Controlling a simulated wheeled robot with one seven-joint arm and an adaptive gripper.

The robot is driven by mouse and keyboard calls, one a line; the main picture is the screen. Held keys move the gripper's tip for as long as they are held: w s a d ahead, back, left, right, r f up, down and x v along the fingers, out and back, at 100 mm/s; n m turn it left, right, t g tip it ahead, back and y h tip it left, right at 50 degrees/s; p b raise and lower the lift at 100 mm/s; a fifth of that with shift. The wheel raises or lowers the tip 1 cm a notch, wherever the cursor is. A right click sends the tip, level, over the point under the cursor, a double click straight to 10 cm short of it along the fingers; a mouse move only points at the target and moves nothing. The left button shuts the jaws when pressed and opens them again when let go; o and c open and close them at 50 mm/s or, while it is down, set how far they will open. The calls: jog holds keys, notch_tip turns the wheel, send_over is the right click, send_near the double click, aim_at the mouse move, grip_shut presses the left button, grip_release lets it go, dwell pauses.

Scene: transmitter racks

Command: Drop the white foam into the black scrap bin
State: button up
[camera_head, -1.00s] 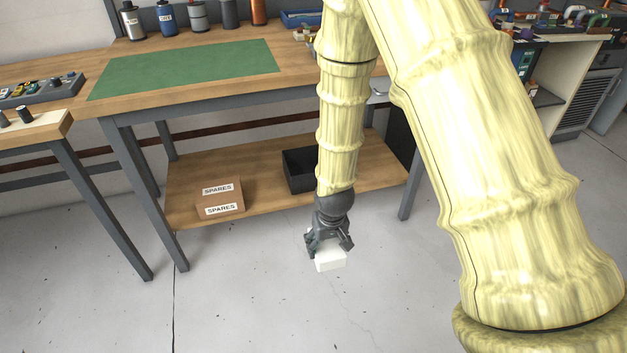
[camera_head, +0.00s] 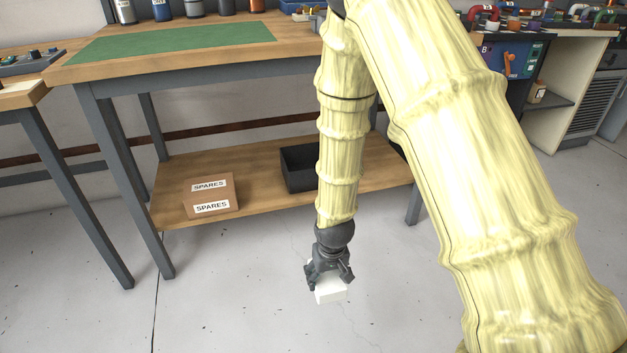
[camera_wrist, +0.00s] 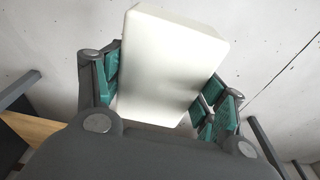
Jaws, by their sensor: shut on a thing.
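The white foam (camera_head: 331,292) is a pale block held in my gripper (camera_head: 329,280), in front of the bench's lower shelf and above the grey floor. In the wrist view the white foam (camera_wrist: 170,65) sits between the green-padded fingers of my gripper (camera_wrist: 160,90), which are shut on it. A black open-topped bin (camera_head: 299,171) stands on the lower wooden shelf, above and a little left of my gripper in the head view. My arm hides the area just right of the bin.
A cardboard box marked SPARES (camera_head: 211,199) sits on the lower shelf (camera_head: 260,189), left of the bin. The bench top (camera_head: 290,42) with its green mat (camera_head: 170,43) overhangs the shelf. Bench legs (camera_head: 108,185) stand at the left. The floor in front is clear.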

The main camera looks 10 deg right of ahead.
notch_tip(320, 180, down, 8)
jog(key=b, duration=0.6)
jog(key=shift+b, duration=0.4)
jog(key=shift+f, duration=0.15)
